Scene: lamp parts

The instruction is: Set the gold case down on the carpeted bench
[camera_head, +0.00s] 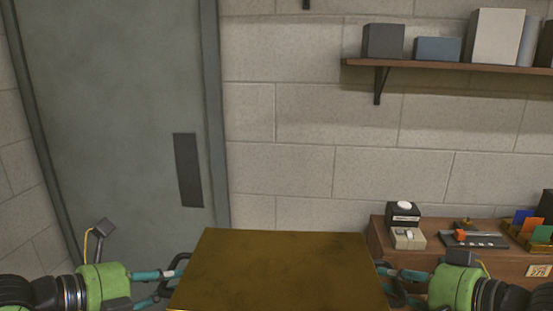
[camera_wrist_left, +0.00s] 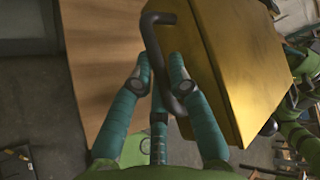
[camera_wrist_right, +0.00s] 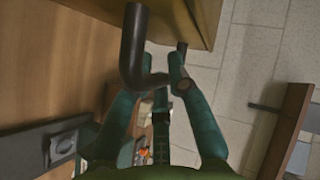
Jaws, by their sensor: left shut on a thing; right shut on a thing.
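The gold case (camera_head: 280,265) fills the bottom middle of the head view, with its flat top showing. It also shows in the left wrist view (camera_wrist_left: 225,70) and at the top of the right wrist view (camera_wrist_right: 190,15). My left gripper (camera_head: 178,278) is shut on the dark bent handle (camera_wrist_left: 163,45) at the case's left side. My right gripper (camera_head: 395,285) is shut on the dark handle (camera_wrist_right: 135,50) at its right side. The case hides what lies beneath it in the head view. I cannot make out a carpeted bench in these views.
A wooden desk (camera_head: 380,240) with small devices and coloured cards stands at the right. A shelf (camera_head: 450,66) with boxes hangs above it. A grey door (camera_head: 110,110) is at the left. Wooden surfaces show in the left wrist view (camera_wrist_left: 100,60) and right wrist view (camera_wrist_right: 60,75).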

